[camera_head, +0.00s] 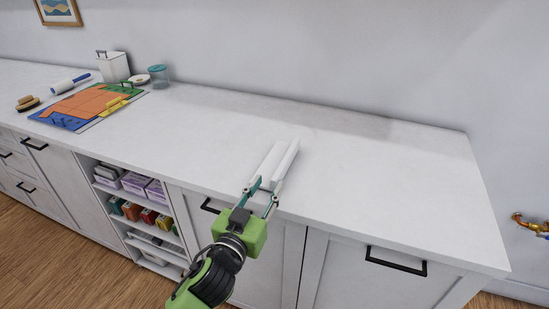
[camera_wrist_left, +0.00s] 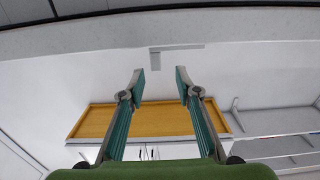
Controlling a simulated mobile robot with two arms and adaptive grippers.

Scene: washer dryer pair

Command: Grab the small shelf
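The small shelf is most likely the long white piece (camera_head: 279,164) lying on the white countertop in the head view. It has a lengthwise groove and points away from the counter's front edge. My left gripper (camera_head: 266,186) is at its near end, with the fingertips around or just short of that end; I cannot tell if they touch it. In the left wrist view the fingers (camera_wrist_left: 160,78) stand apart with an empty-looking gap. A small grey-white angular piece (camera_wrist_left: 172,53) shows beyond them; I cannot tell if it is the shelf. My right gripper is not in view.
The countertop (camera_head: 390,180) is clear right of the white piece. At the far left are a colourful mat (camera_head: 85,108), a white canister (camera_head: 114,67), a teal-lidded jar (camera_head: 159,76) and a brush (camera_head: 27,103). Open shelves (camera_head: 98,184) with boxes are below the counter.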

